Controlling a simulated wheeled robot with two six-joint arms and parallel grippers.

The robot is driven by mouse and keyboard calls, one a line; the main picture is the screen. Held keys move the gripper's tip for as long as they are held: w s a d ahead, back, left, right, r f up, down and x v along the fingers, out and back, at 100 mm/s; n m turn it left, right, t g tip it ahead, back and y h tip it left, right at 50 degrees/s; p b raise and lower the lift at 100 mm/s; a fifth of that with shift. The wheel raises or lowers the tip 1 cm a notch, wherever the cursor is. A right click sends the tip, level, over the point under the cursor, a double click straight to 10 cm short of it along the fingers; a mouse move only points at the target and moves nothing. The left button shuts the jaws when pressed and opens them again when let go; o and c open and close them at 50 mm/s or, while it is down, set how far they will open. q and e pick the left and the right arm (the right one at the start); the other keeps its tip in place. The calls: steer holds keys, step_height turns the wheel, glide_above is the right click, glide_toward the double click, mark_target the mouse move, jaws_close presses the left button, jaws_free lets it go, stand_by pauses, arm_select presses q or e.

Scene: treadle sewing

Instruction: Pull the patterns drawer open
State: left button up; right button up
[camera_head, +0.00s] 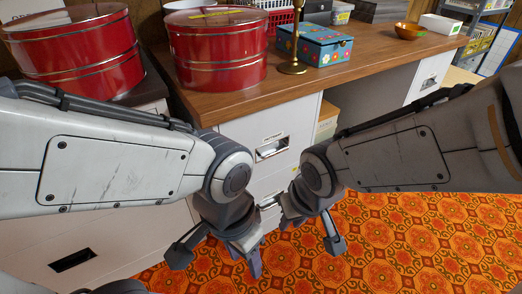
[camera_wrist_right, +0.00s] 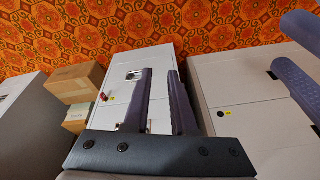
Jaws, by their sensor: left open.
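The white drawer cabinet (camera_head: 285,123) stands under the wooden desk. Its upper drawer has a small label, too small to read surely, above a recessed metal handle (camera_head: 272,148); this drawer looks closed. My left gripper (camera_head: 216,260) is open and empty, low in front of the cabinets. My right gripper (camera_head: 306,226) is beside it, below the handle and apart from it. In the right wrist view, the right gripper's fingers (camera_wrist_right: 160,100) are parted with nothing between them. The cabinet front (camera_wrist_right: 150,62) lies beyond them, partly hidden. The left gripper's fingers (camera_wrist_right: 300,65) show at the right edge.
Cardboard boxes (camera_wrist_right: 78,83) stand beside the cabinet. The orange patterned floor (camera_head: 400,245) is clear at right. My two grippers are close together.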

steer(key=w+f+m+t+y, duration=0.1)
steer(key=w+f+m+t, duration=0.15)
steer(key=w, duration=0.45)
steer(key=w+f+m+t+y, duration=0.1)
steer(key=w+f+m+t, duration=0.15)
steer(key=w, duration=0.45)
steer(key=m+t+y, duration=0.5)
steer(key=m, duration=0.5)
glide_toward(275, 152)
steer(key=shift+y, duration=0.3)
steer(key=b+x, duration=0.1)
steer(key=x, duration=0.2)
steer(key=b+x, duration=0.1)
steer(key=x, duration=0.3)
steer(key=b+x, duration=0.2)
steer(key=x, duration=0.1)
steer(key=shift+w+d+f, duration=0.2)
steer(key=shift+w+f, duration=0.05)
steer(key=shift+f, duration=0.15)
jaws_close()
